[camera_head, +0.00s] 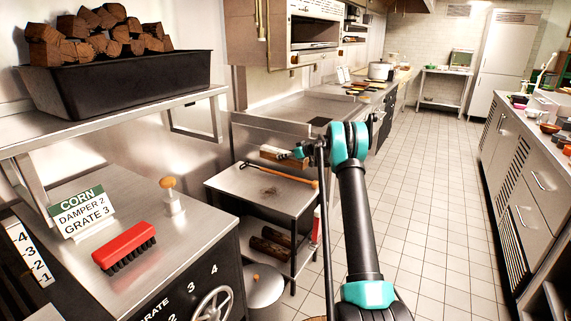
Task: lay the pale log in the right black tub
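One black tub (125,85) stands on the upper left shelf, heaped with brown logs (95,32). I see no second black tub.
The steel cart (255,190) carries a long wooden-handled tool (285,176); dark logs (272,240) lie on its lower shelf. A red brush (124,247) and a CORN sign (82,209) are on the left counter. The tiled aisle (440,200) is clear to the right.

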